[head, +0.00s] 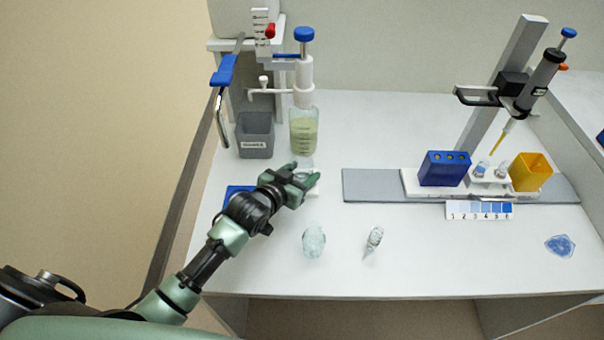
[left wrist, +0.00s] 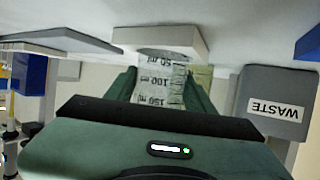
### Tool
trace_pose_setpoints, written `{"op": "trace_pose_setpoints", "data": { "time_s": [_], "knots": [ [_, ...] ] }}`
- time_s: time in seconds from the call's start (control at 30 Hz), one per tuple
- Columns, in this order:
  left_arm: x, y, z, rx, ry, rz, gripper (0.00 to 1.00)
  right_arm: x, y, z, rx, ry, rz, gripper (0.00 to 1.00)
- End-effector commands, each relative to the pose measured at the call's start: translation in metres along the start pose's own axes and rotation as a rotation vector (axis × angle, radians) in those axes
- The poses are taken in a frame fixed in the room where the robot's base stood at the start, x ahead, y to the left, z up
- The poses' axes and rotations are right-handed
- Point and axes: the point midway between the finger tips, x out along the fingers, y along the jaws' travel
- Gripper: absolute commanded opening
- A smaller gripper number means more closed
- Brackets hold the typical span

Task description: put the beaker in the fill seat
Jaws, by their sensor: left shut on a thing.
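My left gripper (head: 303,180) is shut on the clear beaker (left wrist: 160,85), whose printed ml marks show between the fingers in the left wrist view. In the head view the fingers largely hide the beaker. A small white block, which looks like the fill seat (head: 314,188), lies by the fingertips; it also shows in the left wrist view (left wrist: 190,42), right by the beaker's base. I cannot tell whether the beaker touches it. My right gripper is not in view.
A blue-capped dispenser bottle (head: 303,138) with green liquid and a grey waste bin (head: 255,136) stand behind the gripper. A blue pad (head: 236,194) is beside my arm. Clear glassware (head: 314,242) lies in front. A blue rack (head: 444,168) and pipette stand (head: 500,90) are right.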

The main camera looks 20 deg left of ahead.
Motion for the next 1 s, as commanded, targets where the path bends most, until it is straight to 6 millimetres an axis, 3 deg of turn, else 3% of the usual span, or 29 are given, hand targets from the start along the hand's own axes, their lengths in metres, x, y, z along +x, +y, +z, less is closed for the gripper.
{"op": "trace_pose_setpoints", "data": {
  "time_s": [0.4,0.43,0.5,0.87,1.0],
  "knots": [
    [0.003,0.0,0.006,0.0,0.0,0.0,0.15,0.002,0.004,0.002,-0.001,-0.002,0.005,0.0],
    [0.002,0.0,0.006,0.001,0.0,0.0,0.59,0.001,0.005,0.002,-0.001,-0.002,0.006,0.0],
    [0.002,0.0,0.006,0.001,0.0,0.0,0.75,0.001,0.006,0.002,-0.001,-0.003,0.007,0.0],
    [0.001,0.0,0.002,0.001,0.001,0.0,0.75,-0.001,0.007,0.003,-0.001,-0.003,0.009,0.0],
    [-0.016,0.0,0.004,0.001,-0.001,0.0,0.75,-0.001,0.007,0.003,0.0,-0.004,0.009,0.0]
  ]
}}
